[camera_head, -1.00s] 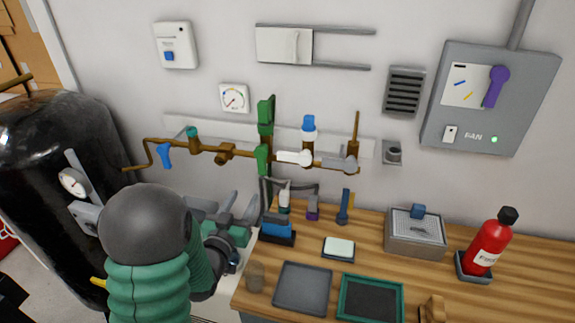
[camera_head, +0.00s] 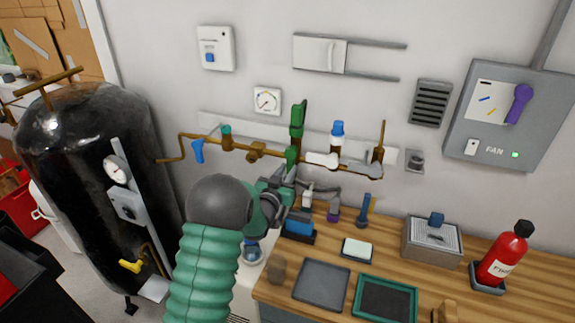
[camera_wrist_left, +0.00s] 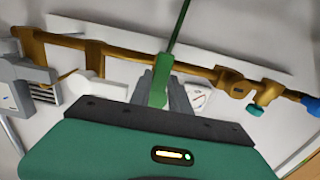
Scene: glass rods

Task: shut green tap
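The green tap (camera_head: 291,156) sits on the brass pipe on the wall, below a taller green upright part (camera_head: 298,118). In the left wrist view the green tap (camera_wrist_left: 160,82) is at the centre, with a thin green rod rising from it. My left gripper (camera_head: 286,178) is just below and in front of the tap in the head view. In the wrist view its two grey fingers (camera_wrist_left: 160,92) stand apart, one on each side of the green part. I cannot tell whether they touch it. My right gripper is not in view.
A white tap (camera_head: 322,160) and a blue-topped fitting (camera_head: 337,133) are close on the right along the brass pipe (camera_head: 230,144). A blue lever (camera_head: 198,151) is on the left. Below, a wooden counter (camera_head: 333,251) holds trays, a metal box (camera_head: 432,240) and a red extinguisher (camera_head: 503,255).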

